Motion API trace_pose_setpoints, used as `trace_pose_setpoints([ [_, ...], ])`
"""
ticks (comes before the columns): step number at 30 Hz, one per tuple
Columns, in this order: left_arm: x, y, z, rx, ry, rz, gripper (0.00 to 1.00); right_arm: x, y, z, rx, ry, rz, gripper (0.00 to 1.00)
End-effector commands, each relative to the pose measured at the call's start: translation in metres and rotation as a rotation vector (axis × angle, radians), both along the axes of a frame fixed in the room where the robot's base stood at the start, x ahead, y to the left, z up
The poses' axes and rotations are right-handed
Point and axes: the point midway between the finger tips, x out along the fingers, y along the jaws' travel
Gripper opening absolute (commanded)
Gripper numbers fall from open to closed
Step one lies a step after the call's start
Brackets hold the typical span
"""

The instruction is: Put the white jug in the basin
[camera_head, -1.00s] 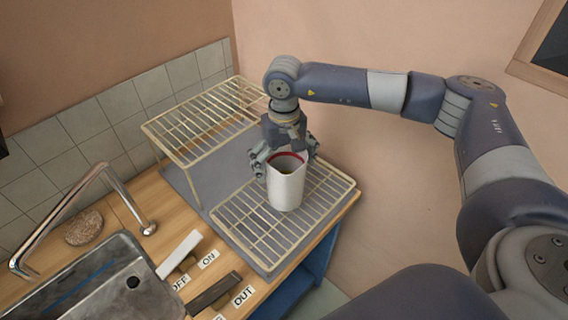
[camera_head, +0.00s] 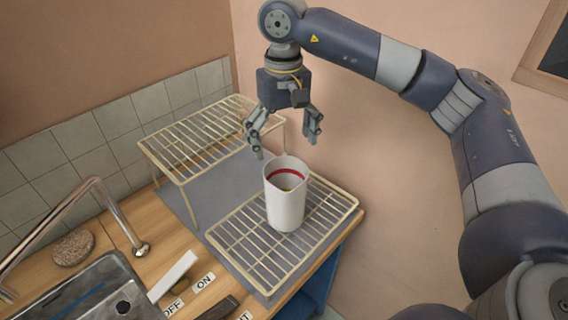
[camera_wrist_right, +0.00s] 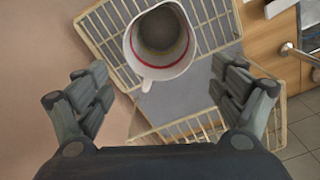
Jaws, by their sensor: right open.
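The white jug (camera_head: 285,205) stands upright on the lower wire rack (camera_head: 322,228). Its inside shows a red band, and in the right wrist view the jug (camera_wrist_right: 146,70) is seen from above with its handle toward me. My right gripper (camera_head: 286,142) is open and empty, above and slightly behind the jug, apart from it. In the right wrist view its fingers (camera_wrist_right: 160,98) are spread wide. The metal basin (camera_head: 135,273) is at the lower left, only partly in view. My left gripper is out of view.
A taller wire rack (camera_head: 205,128) stands behind the lower one. A curved faucet (camera_head: 118,212) rises beside the basin. A round brown stone-like disc (camera_head: 73,247) lies near it. White (camera_head: 172,277) and dark (camera_head: 217,309) levers with OFF and ON labels sit between basin and rack.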

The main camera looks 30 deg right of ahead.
Motion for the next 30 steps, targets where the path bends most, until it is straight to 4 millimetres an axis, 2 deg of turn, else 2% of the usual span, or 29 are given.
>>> trace_pose_setpoints([
  [1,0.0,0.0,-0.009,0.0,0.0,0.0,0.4,0.005,-0.002,-0.004,0.0,-0.001,-0.03,0.64],
  [5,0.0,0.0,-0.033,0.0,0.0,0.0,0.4,0.027,-0.013,-0.015,-0.001,0.0,-0.193,0.35],
  [9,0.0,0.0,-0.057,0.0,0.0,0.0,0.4,0.052,-0.028,-0.021,0.0,-0.001,-0.395,0.35],
  [13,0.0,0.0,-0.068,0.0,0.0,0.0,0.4,0.065,-0.039,-0.021,-0.001,0.0,-0.525,0.35],
  [17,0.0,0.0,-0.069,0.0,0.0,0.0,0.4,0.069,-0.043,-0.025,-0.002,0.002,-0.575,0.35],
  [24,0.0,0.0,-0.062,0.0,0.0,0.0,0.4,0.068,-0.043,-0.06,-0.002,0.004,-0.576,0.35],
  [30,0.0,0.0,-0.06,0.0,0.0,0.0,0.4,0.068,-0.042,-0.076,-0.002,0.003,-0.576,0.35],
])
